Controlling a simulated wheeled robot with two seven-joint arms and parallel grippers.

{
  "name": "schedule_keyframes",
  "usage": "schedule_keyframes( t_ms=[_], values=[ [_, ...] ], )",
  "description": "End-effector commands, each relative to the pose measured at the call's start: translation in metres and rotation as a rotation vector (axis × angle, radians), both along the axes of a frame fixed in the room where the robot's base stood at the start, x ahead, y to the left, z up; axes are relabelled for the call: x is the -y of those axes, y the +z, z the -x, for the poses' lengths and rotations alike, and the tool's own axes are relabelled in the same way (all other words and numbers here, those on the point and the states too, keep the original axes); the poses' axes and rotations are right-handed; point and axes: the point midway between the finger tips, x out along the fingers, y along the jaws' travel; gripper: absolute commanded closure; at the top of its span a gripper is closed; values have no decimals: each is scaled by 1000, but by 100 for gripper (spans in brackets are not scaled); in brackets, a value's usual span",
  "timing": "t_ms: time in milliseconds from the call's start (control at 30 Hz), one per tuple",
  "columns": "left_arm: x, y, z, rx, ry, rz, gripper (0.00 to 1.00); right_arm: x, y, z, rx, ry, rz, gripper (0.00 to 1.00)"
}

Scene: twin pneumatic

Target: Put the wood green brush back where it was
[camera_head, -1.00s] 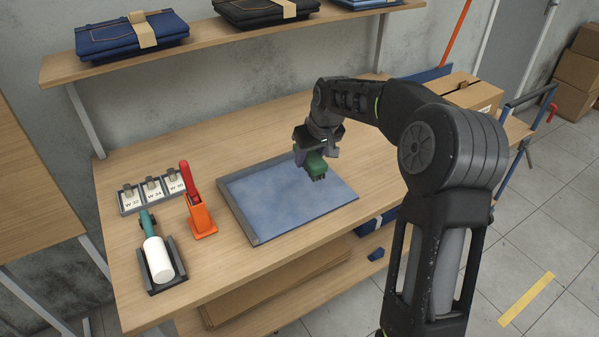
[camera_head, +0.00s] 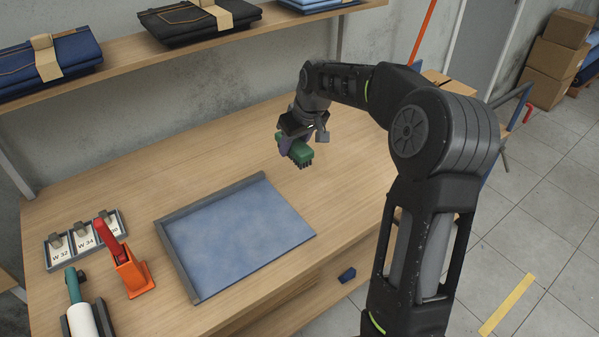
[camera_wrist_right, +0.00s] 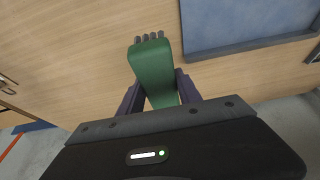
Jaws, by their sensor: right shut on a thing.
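The green brush (camera_head: 300,153) is in my right gripper (camera_head: 290,140), with its dark bristles pointing down. The gripper holds it above the bare wood to the right of the blue-surfaced tray (camera_head: 240,235). In the right wrist view the green brush (camera_wrist_right: 153,72) sits between the two dark fingers of the right gripper (camera_wrist_right: 160,95), bristles toward the top edge. The wooden table (camera_head: 345,160) lies below it. I cannot tell the exact gap between bristles and table. My left gripper is not in view.
An orange tool with a red handle (camera_head: 130,268) stands left of the tray. A rack of W-labelled cards (camera_head: 85,240) and a white roller (camera_head: 82,320) are farther left. A shelf with folded jeans (camera_head: 190,20) hangs above the back. The table's right rear is clear.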

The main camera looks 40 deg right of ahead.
Motion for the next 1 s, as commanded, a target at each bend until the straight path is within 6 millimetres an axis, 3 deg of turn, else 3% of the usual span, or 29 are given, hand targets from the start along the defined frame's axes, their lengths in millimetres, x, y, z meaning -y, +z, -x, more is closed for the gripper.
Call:
schedule_keyframes(
  t_ms=[333, 700, 1000],
  values=[
    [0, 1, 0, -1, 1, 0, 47, 1, -4, 0, -3, 2, 2, 97],
    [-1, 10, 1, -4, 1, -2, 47, 1, -59, 1, -4, 2, 2, 97],
    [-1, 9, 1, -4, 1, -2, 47, 1, -63, 0, -1, 3, 3, 97]
  ],
)
